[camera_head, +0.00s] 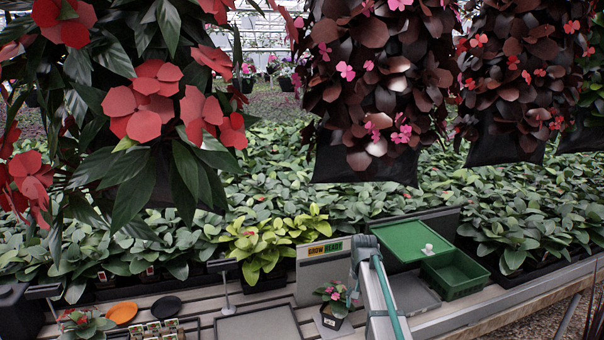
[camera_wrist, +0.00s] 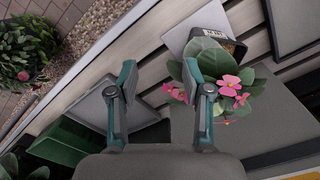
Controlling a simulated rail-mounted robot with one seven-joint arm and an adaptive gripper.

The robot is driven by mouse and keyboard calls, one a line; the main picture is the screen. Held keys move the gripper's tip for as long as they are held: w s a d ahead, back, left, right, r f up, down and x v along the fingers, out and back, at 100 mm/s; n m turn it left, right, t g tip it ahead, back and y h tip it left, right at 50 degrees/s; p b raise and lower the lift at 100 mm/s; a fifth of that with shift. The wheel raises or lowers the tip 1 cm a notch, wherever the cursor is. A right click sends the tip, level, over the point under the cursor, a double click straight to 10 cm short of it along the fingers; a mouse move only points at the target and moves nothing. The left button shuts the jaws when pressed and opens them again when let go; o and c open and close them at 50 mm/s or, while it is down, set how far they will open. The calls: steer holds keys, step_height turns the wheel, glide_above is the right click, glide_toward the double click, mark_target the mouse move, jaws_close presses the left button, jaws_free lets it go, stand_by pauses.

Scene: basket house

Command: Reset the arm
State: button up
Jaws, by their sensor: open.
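My gripper (camera_wrist: 158,85) is open and empty in the wrist view, its two grey and teal fingers apart. A small potted plant with pink flowers (camera_wrist: 232,88) shows beside the right finger, which overlaps some of its leaves. In the head view the same kind of potted plant (camera_head: 334,303) stands upright on the bench, left of my pale arm (camera_head: 376,300). My fingers cannot be made out clearly in the head view.
A green tray (camera_head: 403,240) and a green bin (camera_head: 455,273) lie right of my arm. A sign (camera_head: 324,249) stands behind the potted plant. Orange (camera_head: 122,312) and black discs (camera_head: 166,306) lie at left. Large flowering planters (camera_head: 370,90) hang above the bench.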

steer(key=s+f+n+g, duration=0.1)
steer(key=s+f+g, duration=0.1)
steer(key=s+f, duration=1)
steer(key=s+a+f+n+g, duration=0.1)
steer(key=s+f, duration=1.1)
steer(key=s, duration=1.4)
steer(key=s+f+n+g, duration=0.1)
steer(key=s+f+g, duration=0.2)
steer(key=s+f, duration=0.9)
steer(key=s, duration=0.7)
steer(key=shift+s+a+f+g, duration=0.25)
steer(key=shift+s+a+g, duration=0.05)
steer(key=shift+s+g, duration=0.1)
